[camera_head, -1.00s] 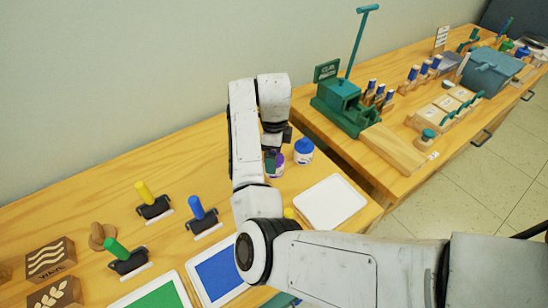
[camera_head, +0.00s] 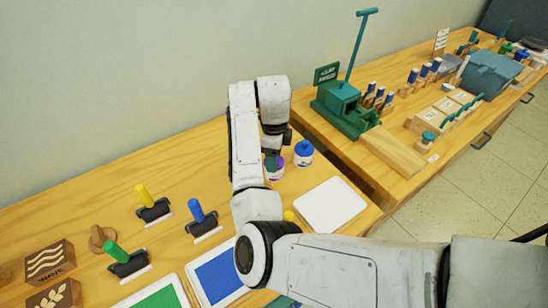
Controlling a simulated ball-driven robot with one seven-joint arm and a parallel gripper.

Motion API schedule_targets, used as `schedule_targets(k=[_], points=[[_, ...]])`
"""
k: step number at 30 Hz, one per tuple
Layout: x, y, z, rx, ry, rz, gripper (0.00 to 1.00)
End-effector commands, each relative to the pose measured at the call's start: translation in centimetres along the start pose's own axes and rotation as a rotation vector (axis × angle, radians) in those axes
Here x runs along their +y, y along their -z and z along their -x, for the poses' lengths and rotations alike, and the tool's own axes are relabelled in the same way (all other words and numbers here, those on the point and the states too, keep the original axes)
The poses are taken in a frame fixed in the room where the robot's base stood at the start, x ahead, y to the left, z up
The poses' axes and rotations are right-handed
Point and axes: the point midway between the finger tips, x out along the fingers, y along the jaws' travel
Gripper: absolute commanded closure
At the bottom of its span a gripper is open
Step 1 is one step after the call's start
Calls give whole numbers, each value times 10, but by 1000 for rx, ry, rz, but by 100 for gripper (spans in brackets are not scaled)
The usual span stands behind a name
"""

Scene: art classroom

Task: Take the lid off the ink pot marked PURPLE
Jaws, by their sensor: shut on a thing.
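The ink pot with purple (camera_head: 276,174) stands on the near wooden table, partly hidden behind my arm and gripper; I cannot read its marking. A second ink pot with a blue lid (camera_head: 304,150) stands upright just to the right, close to my gripper.
A white tray (camera_head: 331,204) lies right of my arm. Blue (camera_head: 217,276) and green (camera_head: 158,299) ink pads and several rollers (camera_head: 203,221) lie left. A green press (camera_head: 345,108) stands on the far table. Bare wood lies left of the pots.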

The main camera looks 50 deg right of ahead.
Motion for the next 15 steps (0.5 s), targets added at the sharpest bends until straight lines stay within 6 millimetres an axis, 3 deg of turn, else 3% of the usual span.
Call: schedule_targets(k=[10,14,15], points=[[-1,0,31,-2,3,-2,68],[7,15,49,-2,4,-4,68],[10,19,62,-4,3,-3,68]])
